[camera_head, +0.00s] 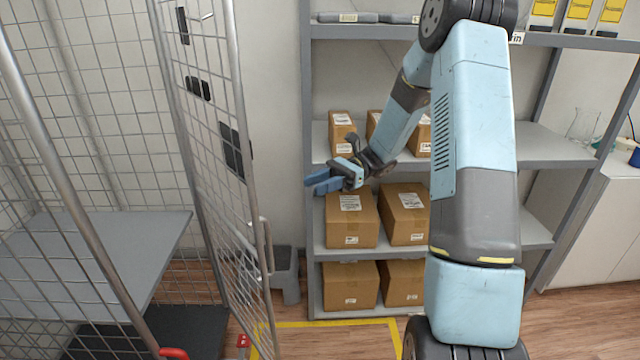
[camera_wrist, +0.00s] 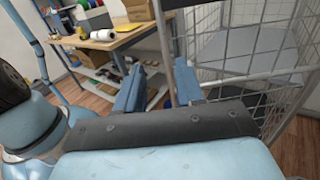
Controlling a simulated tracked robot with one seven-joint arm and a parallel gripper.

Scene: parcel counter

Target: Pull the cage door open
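The wire cage (camera_head: 92,255) stands at the left in the head view, with a grey shelf inside. A mesh panel with a round tube edge, which looks like the cage door (camera_head: 215,130), stands upright on its right side and is seen at a slant. I cannot tell how far it is ajar. A bent metal handle (camera_head: 264,245) shows low on it. My gripper (camera_head: 318,182) points left toward the panel, with a visible gap between them. In the wrist view, my gripper (camera_wrist: 160,75) is open, with a grey upright tube showing between the fingers; its depth is unclear.
A grey rack (camera_head: 312,110) with several cardboard boxes (camera_head: 352,218) stands behind my gripper. A grey step stool (camera_head: 286,270) sits by the door's foot. Yellow tape (camera_head: 330,324) marks the wood floor. In the wrist view, a cluttered table (camera_wrist: 125,38) stands farther back.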

